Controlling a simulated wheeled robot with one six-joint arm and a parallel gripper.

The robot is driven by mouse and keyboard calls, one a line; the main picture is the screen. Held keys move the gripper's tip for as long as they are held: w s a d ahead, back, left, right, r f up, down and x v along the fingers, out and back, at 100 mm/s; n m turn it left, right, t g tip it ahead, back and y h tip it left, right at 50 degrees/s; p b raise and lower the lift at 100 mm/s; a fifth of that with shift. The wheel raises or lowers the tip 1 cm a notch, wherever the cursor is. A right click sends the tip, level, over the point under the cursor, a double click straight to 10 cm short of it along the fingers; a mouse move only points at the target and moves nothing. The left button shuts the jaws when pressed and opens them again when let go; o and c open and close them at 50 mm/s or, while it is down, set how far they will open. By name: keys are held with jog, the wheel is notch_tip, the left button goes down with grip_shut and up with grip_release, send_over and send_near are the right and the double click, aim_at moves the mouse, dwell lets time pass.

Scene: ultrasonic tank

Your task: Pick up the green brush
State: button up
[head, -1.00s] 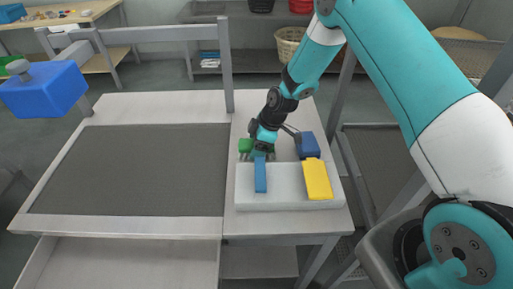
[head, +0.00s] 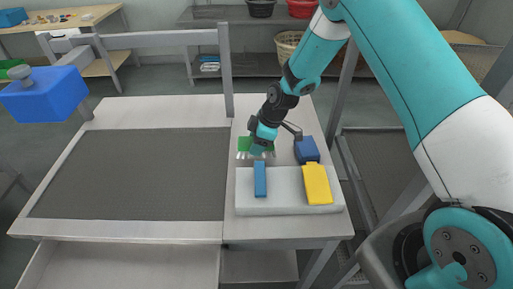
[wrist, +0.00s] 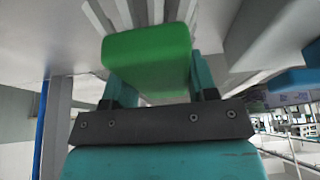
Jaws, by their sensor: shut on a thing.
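The green brush (head: 244,144) is at my gripper (head: 262,147) in the head view, just behind the white tray on the right of the bench. In the wrist view its green block (wrist: 148,52) lies between the two fingers of my gripper (wrist: 152,82), which are shut on it. Pale bristles show below the green part in the head view. My gripper hides part of the brush, and I cannot tell clearly whether it touches the bench.
The white tray (head: 285,207) bears a narrow blue block (head: 260,180) and a yellow bottle-like thing (head: 317,184). A dark blue thing (head: 306,150) stands behind it. A grey mesh panel (head: 130,180) fills the left. A grey post (head: 226,70) rises behind the bench.

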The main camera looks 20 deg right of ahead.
notch_tip(320, 180, up, 18)
jog(key=b, duration=0.3)
jog(key=o, duration=0.5)
jog(key=shift+f, duration=0.1)
jog(key=c, duration=0.3)
jog(key=shift+s, duration=0.1)
